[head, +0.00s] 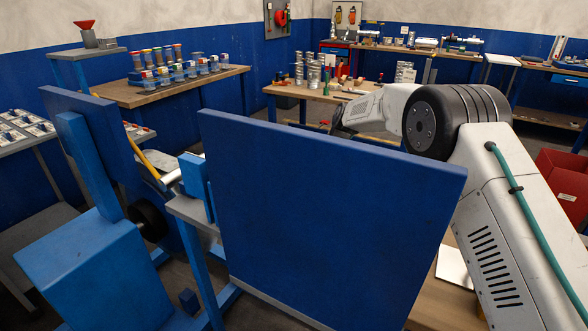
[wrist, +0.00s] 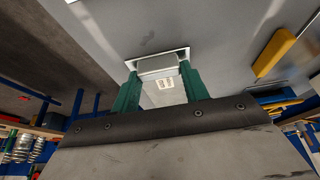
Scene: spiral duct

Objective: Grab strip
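In the wrist view my gripper (wrist: 160,72) has its two green fingers apart. They point at a rectangular slot with a pale rim in a grey panel (wrist: 225,35). A flat, light grey piece (wrist: 157,65) shows at this slot between the fingertips; it may be the strip's end, but I cannot tell for sure. A small pale patch with dark-edged marks (wrist: 166,83) lies just below it, also between the fingers. I see no clear grip on either. In the head view the gripper is hidden; my arm reaches away beyond a large blue panel.
The large blue panel (head: 320,210) fills the middle of the head view, beside a blue machine (head: 95,275) with a black roller (head: 148,220). Benches with cups and tools (head: 190,85) line the back. A yellow block (wrist: 274,52) sits on the grey panel, right of the slot.

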